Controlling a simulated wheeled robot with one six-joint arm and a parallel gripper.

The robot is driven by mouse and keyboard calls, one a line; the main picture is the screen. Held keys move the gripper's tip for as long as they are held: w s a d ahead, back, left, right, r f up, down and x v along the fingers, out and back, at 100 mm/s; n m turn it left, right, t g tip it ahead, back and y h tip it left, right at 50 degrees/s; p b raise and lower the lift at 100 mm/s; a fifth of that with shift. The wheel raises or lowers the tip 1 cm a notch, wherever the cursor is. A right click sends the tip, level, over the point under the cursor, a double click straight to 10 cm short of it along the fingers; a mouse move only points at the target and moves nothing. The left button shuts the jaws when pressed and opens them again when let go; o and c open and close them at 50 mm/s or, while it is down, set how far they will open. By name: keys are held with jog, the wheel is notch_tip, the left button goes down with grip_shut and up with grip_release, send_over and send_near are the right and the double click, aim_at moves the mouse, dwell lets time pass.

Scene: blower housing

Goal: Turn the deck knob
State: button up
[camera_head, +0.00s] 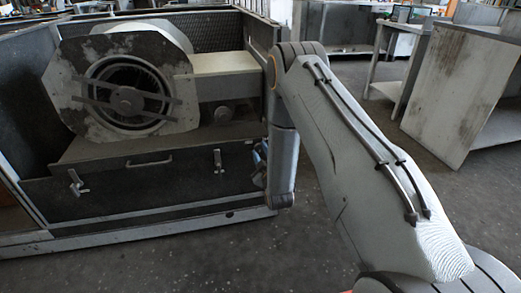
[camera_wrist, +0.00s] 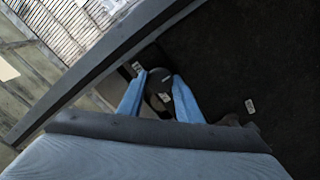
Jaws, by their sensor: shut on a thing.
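In the wrist view, a dark rounded knob (camera_wrist: 158,82), which I take for the deck knob, sits between the two blue fingers of my gripper (camera_wrist: 158,98). The fingers are shut on it, one on each side. Its lower part is partly hidden by the gripper body. In the head view, a bit of blue of my gripper (camera_head: 260,165) shows beside my arm at the housing's right end. The held knob cannot be made out there, as my arm covers that spot.
The blower (camera_head: 126,85) sits on the housing deck, with a round fitting (camera_head: 223,113) to its right. Latches (camera_head: 75,183) stick out from the dark front panel (camera_head: 150,187). A worn cabinet (camera_head: 460,90) stands at right, with open floor before it.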

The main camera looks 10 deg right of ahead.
jog(key=shift+m+p, duration=0.75)
jog(key=shift+m, duration=1.15)
jog(key=o, duration=1)
jog(key=shift+o, duration=0.2)
jog(key=s+p, duration=0.1)
jog(key=s, duration=0.7)
jog(key=shift+w, duration=0.1)
